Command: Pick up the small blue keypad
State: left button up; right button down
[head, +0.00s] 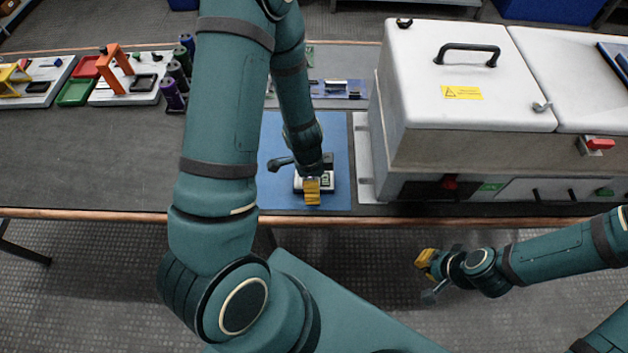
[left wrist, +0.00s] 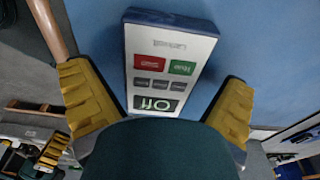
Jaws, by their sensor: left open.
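The keypad (left wrist: 160,62) lies on the blue mat (left wrist: 228,45). It has a white face with red, green and grey buttons, a small display reading OFF, and blue sides. In the left wrist view it lies between the yellow fingers of my left gripper (left wrist: 155,88), with a gap on both sides; its near end is hidden by the gripper body. In the head view the keypad (head: 327,184) is partly covered by my left gripper (head: 312,190), which is open. My right gripper (head: 425,263) hangs over the floor in front of the table, away from the keypad; its jaw opening is unclear.
The grey table left of my arm (head: 90,160) is clear.

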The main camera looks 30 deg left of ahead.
dwell(0.3)
pick_arm(q)
jog(key=c, duration=1.3)
jog(key=shift+r, duration=0.1)
jog(key=shift+r+p, duration=0.2)
jog(key=shift+p, duration=0.15)
notch_tip(320, 180, up, 9)
jog(key=p, duration=0.4)
jog(key=shift+p, duration=0.3)
jog(key=shift+r, duration=0.45)
